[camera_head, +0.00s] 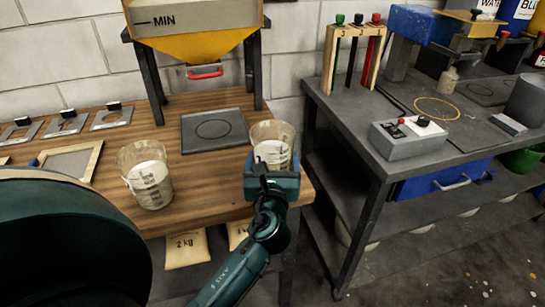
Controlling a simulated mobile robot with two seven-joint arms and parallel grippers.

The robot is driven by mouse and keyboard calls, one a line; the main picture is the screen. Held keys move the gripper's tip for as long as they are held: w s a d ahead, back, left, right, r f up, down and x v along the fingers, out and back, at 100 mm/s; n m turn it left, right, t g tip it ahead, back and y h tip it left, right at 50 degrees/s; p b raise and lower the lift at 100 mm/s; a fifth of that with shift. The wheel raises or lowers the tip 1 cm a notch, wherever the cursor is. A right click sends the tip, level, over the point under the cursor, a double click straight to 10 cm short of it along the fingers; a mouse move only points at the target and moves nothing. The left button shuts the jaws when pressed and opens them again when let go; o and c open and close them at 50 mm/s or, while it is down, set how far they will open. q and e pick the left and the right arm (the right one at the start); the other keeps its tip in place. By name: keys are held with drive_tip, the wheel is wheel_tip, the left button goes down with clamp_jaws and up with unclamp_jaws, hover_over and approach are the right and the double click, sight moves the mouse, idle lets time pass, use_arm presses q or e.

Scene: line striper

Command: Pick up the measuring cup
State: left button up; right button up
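A clear measuring cup (272,136) with white content stands near the right end of the wooden table. A second clear measuring cup (147,172), also with white content, stands upright on the table further left. My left gripper (272,164) is at the right cup, with its fingers spread to about the cup's width, one on each side. The gripper hides the lower part of this cup, so I cannot tell whether the fingers press on it or whether its base rests on the table. My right gripper is not in view.
A dark square plate (213,130) lies behind the cups. A yellow hopper (195,42) stands over the table on dark legs. A framed screen (72,160) and metal plates lie at the left. A grey bench (350,120) stands at the right, across a gap.

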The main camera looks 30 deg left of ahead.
use_arm(q)
drive_tip(key=c, duration=0.7)
drive_tip(key=shift+r, duration=0.25)
drive_tip(key=shift+c, duration=0.2)
